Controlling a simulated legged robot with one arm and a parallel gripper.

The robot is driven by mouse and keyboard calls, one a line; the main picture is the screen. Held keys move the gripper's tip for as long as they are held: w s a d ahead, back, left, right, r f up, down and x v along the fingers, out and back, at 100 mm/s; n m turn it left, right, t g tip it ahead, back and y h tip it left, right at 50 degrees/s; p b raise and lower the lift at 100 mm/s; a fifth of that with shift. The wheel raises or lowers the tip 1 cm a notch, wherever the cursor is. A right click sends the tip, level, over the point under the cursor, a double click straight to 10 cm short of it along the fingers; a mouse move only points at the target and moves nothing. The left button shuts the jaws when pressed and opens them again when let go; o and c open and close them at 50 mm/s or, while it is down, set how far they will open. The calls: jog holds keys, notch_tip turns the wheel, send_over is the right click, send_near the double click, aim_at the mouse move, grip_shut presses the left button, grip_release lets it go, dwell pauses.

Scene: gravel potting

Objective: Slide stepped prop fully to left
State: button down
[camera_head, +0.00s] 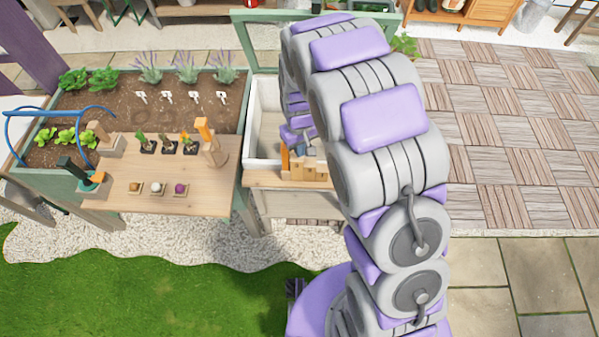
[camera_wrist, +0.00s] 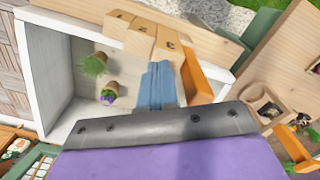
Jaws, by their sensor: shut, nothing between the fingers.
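The stepped prop (camera_head: 314,173) is a pale wooden piece with several marked steps. It sits at the front edge of the white-walled box. In the wrist view the prop (camera_wrist: 141,39) shows at the top centre, its steps running to an orange upright piece (camera_wrist: 203,76) at its right. The orange piece also shows at the prop's left end in the head view (camera_head: 285,160). My gripper (camera_wrist: 160,80) is shut and empty, its blue-grey fingers over the box's inner side, close against the steps. Whether they touch the prop is unclear. In the head view my arm hides part of the box.
The white box (camera_wrist: 50,75) holds two small potted plants (camera_wrist: 108,94). A wooden shelf (camera_head: 190,205) with seedlings, small trays and tools lies left of the box. Behind it is a planted soil bed (camera_head: 190,117). Wooden paving (camera_head: 510,130) is clear at right.

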jog(key=shift+a, duration=0.15)
jog(key=a+p, duration=0.2)
jog(key=a, duration=0.8)
jog(key=shift+w, duration=0.15)
dwell(2.4)
jog(key=shift+d, duration=1.05)
notch_tip(320, 180, up, 8)
jog(key=p, duration=0.3)
dwell(0.6)
